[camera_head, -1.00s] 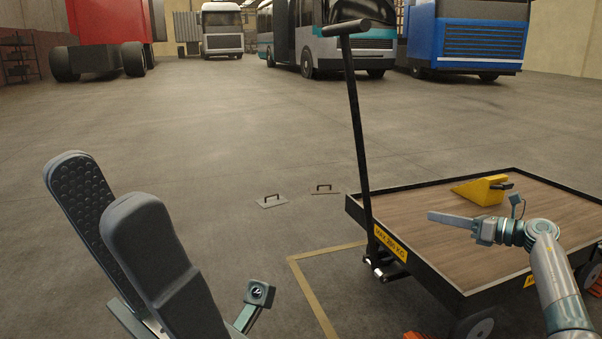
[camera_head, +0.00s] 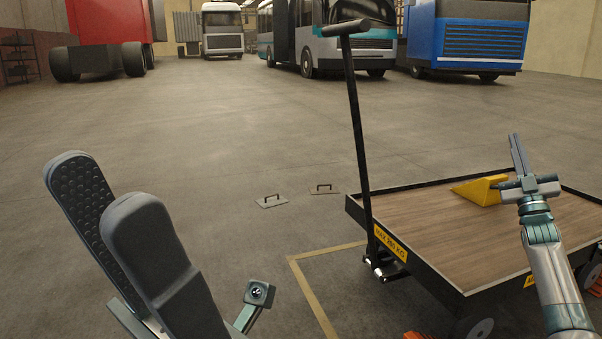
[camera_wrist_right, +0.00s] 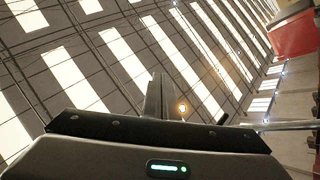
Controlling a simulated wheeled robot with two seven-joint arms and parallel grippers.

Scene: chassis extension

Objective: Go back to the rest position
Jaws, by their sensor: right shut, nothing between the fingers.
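My left gripper (camera_head: 112,198) is large in the lower left of the head view, its two padded fingers apart with nothing between them. My right gripper (camera_head: 518,153) is at the right of the head view, above the cart. Its fingers are shut together, empty, and point upward. In the right wrist view the shut fingers (camera_wrist_right: 155,97) point toward the ceiling.
A flat cart (camera_head: 440,241) with a wooden deck and a tall black handle (camera_head: 357,130) stands at the right. A yellow wedge (camera_head: 478,190) lies on it, behind my right gripper.

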